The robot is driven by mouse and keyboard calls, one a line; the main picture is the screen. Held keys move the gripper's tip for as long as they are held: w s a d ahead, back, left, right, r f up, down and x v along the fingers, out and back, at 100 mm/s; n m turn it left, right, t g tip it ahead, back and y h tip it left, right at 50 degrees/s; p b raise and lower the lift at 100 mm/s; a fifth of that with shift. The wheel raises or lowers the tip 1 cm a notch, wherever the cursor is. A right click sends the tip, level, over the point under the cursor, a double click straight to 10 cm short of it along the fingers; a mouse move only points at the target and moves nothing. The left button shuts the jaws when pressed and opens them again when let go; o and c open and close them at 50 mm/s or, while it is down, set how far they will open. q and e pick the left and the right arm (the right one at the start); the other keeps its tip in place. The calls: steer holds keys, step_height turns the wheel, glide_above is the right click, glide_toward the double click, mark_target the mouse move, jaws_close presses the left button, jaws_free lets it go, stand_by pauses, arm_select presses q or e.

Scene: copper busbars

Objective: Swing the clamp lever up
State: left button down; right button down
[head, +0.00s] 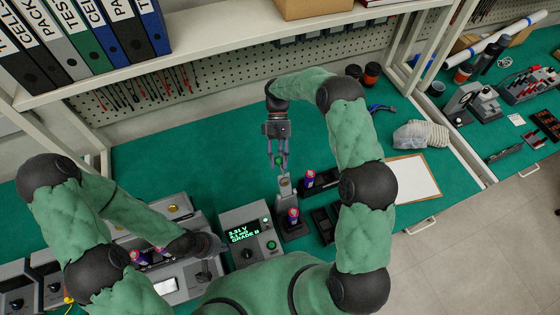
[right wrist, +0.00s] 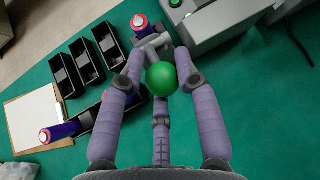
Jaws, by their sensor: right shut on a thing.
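The clamp lever's green ball knob (right wrist: 161,78) sits between the fingers of my right gripper (right wrist: 160,72) in the right wrist view. In the head view my right gripper (head: 278,158) is shut on this knob (head: 279,162), above the grey clamp stand (head: 287,200). A purple cell with a pink top (head: 293,215) stands at the near end of the clamp; it also shows beyond the knob in the right wrist view (right wrist: 140,22). The fingers and knob hide part of the lever. My left gripper (head: 207,245) is low over grey equipment at the left; its fingers are not clear.
A grey meter (head: 247,238) with a lit green readout stands left of the clamp. Another cell (head: 308,178) and black bins (head: 323,225) lie to its right. A clipboard (head: 412,177) lies further right. The green mat behind the clamp is mostly clear.

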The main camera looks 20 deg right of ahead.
steer(key=shift+s+a+f, duration=0.1)
steer(key=shift+a+f, duration=0.05)
steer(key=shift+f, duration=0.3)
steer(key=c, duration=1)
jaws_free()
steer(key=shift+o, duration=0.3)
steer(key=shift+w, duration=0.2)
steer(key=shift+w+r, duration=0.25)
steer(key=shift+r, duration=0.1)
steer(key=v, duration=0.7)
steer(key=shift+f, duration=0.2)
